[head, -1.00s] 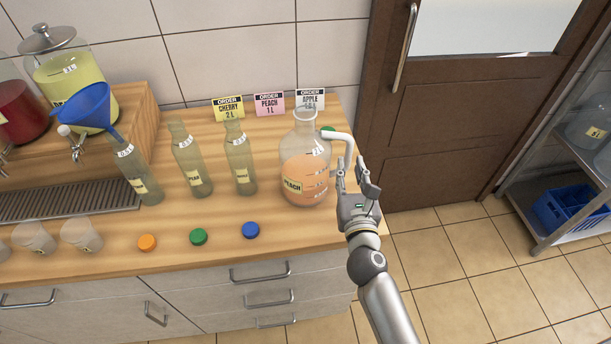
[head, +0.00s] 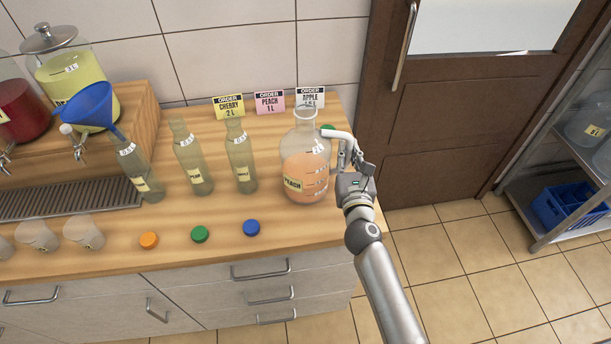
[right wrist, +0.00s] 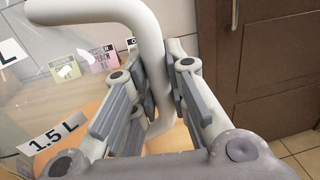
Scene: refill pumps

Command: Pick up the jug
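The jug (head: 305,175) is a clear glass vessel, part filled with orange liquid and labelled PEACH. It stands upright on the wooden counter near its right end. Its white handle (head: 337,134) loops out to the right. My right gripper (head: 350,160) is at the handle, right of the jug. In the right wrist view, the handle (right wrist: 154,62) passes between the two fingers (right wrist: 160,105), which are closed against it from both sides. The jug's body shows at the left there, with a 1.5 L mark (right wrist: 50,135). My left gripper is not in view.
Several bottles stand left of the jug, one with a blue funnel (head: 88,105). Orange (head: 149,240), green (head: 200,234) and blue (head: 251,228) caps lie in front. Order cards (head: 270,103) stand behind. A brown door (head: 450,120) and open floor are to the right.

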